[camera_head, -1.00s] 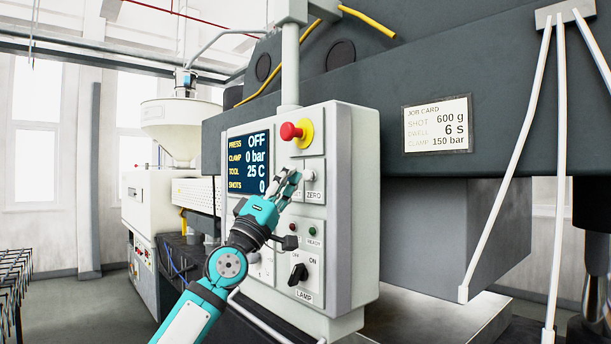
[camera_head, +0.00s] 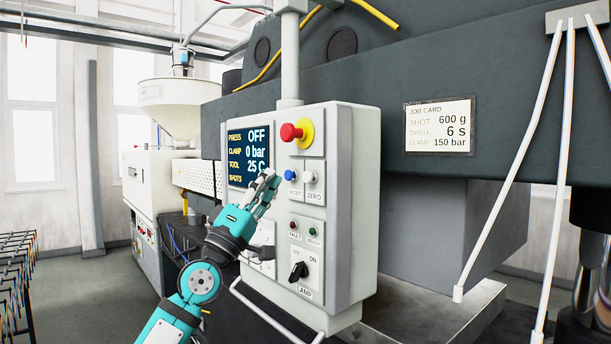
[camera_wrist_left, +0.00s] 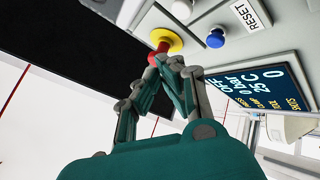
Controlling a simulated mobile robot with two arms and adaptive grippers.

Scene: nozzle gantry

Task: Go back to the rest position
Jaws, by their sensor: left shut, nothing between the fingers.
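My left gripper (camera_head: 268,182) is shut and empty, in front of the control panel (camera_head: 340,205). In the head view it overlaps the lower right part of the display (camera_head: 248,150), which reads press OFF, clamp 0 bar, tool 25 C. The left wrist view also shows the shut fingers (camera_wrist_left: 168,62), with the red emergency stop button (camera_wrist_left: 158,50) behind their tips. The blue RESET button (camera_head: 290,175) and the white ZERO button (camera_head: 309,177) are visible right of the gripper. I cannot tell the exact gap to the panel. My right gripper is not in view.
The panel carries a black lamp switch (camera_head: 298,271) and a handle rail (camera_head: 270,315) at its lower edge. A job card (camera_head: 438,127) is on the dark machine beam. A white hopper (camera_head: 170,115) stands behind, and a rack (camera_head: 15,270) is at far left.

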